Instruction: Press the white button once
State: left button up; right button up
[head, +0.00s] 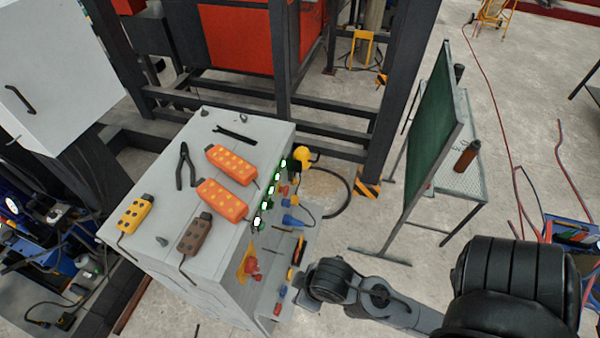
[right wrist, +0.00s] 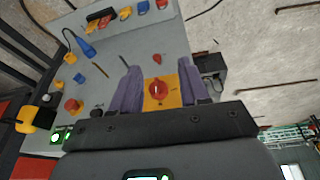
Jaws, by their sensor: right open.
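A bright white round light or button (head: 257,222) sits at the near end of a row of green lights along the right edge of the grey cabinet (head: 215,125) in the head view. In the right wrist view a small pale round button (right wrist: 47,98) shows at the left of the panel; I cannot tell if it is the same one. My right gripper (right wrist: 160,68) is open and empty. Its two fingers appear either side of a red knob (right wrist: 157,91) on a yellow plate; contact cannot be told. My left gripper is out of view.
Orange pendants (head: 230,165), a yellow pendant (head: 135,213), a brown pendant (head: 194,235) and pliers (head: 184,167) lie on the cabinet top. Blue plugs (right wrist: 85,48) and a red button (right wrist: 72,105) stick out of the panel. A green board (head: 435,135) stands to the right.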

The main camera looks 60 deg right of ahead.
grip_shut()
jog(key=shift+w, duration=0.1)
dwell(1.3)
